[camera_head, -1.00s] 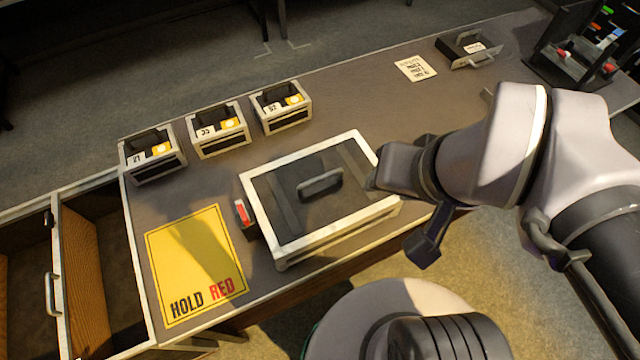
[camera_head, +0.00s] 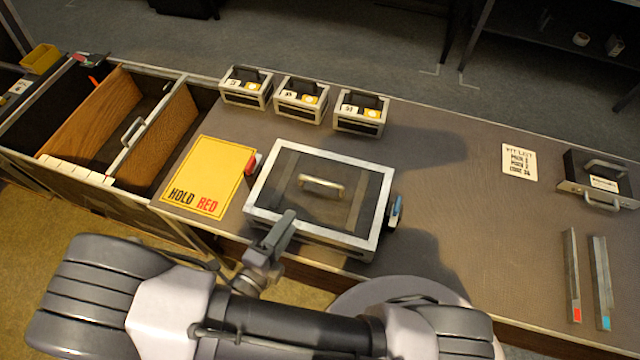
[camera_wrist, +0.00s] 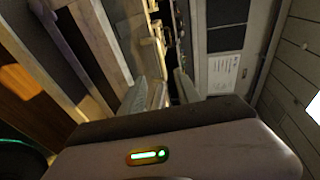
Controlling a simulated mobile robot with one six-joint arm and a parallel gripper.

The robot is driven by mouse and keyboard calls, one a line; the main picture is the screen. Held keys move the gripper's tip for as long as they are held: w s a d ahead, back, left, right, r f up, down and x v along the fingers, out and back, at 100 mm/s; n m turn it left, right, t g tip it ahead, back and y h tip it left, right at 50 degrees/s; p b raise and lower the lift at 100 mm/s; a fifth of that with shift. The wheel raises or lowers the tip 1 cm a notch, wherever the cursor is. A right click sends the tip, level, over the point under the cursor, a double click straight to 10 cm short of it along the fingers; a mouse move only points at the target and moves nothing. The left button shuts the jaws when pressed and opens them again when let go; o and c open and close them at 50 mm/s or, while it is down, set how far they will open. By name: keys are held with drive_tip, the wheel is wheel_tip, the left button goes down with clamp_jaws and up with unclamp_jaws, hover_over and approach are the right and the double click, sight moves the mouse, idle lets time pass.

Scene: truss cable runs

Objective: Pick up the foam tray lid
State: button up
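The foam tray lid (camera_head: 310,203), a dark panel with a metal bar handle (camera_head: 321,184), lies flat on a pale-framed rectangular case (camera_head: 372,228) on the bench. My gripper (camera_head: 286,220) is at the case's front edge, left of middle, short of the handle in the picture. In the wrist view, two pale fingers (camera_wrist: 162,82) stand apart. I see nothing clearly held between them. In the head view I cannot tell whether the gripper touches the case.
A yellow HOLD RED mat (camera_head: 212,170) lies left of the case. Small handled boxes (camera_head: 302,98) stand behind it. A blue-marked item (camera_head: 396,210) is at its right side. Two bars (camera_head: 573,270) and a handled tray (camera_head: 600,180) are at right.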

sight(316, 196)
drive_tip(key=b+x, duration=0.1)
drive_tip(key=x, duration=0.3)
drive_tip(key=b+x, duration=0.1)
drive_tip(key=x, duration=0.4)
drive_tip(key=b+x, duration=0.1)
drive_tip(key=x, duration=0.3)
drive_tip(key=shift+d+b, duration=0.35)
drive_tip(key=shift+b, duration=0.05)
drive_tip(key=shift+r, duration=0.1)
clamp_jaws()
